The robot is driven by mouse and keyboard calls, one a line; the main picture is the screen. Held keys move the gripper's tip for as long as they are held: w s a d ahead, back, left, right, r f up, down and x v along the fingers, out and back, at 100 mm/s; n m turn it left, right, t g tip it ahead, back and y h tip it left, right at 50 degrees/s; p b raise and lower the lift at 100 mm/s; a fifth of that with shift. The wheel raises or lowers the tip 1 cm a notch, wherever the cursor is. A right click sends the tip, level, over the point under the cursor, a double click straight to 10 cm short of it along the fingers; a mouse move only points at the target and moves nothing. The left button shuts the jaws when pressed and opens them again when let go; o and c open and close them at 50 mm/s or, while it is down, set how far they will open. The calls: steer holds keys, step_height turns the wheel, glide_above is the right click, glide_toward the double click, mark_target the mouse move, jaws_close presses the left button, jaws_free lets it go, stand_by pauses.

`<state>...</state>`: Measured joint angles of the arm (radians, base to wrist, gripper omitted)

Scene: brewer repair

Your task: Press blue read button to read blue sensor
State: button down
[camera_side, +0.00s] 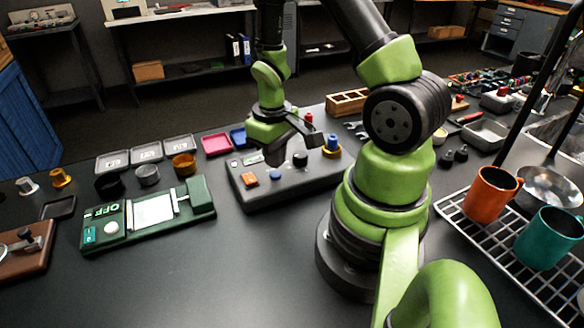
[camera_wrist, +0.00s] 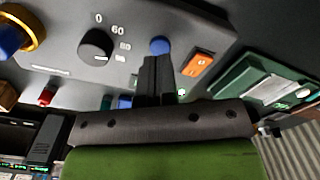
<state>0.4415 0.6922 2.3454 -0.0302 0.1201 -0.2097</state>
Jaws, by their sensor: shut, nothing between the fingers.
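A grey control box (camera_side: 290,189) stands on the bench. A round blue button (camera_side: 275,175) is on its top face; it also shows in the wrist view (camera_wrist: 160,45). My gripper (camera_side: 274,158) is shut and empty, pointing down over the box. In the wrist view its fingertips (camera_wrist: 157,59) lie right at the lower edge of the blue button; whether they touch it I cannot tell. Any blue sensor is not clearly identifiable.
An orange switch (camera_wrist: 198,65) and a black dial (camera_wrist: 95,44) flank the button. A yellow ring with a blue top (camera_side: 331,148) stands at the box's right end. A green device with a white plate (camera_side: 152,211) lies left. The front bench is clear.

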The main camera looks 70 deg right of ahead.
steer(key=shift+f, duration=0.15)
stand_by(0.4)
steer(key=shift+f, duration=1.15)
steer(key=shift+r, duration=2.25)
step_height(320, 180, up, 6)
stand_by(0.4)
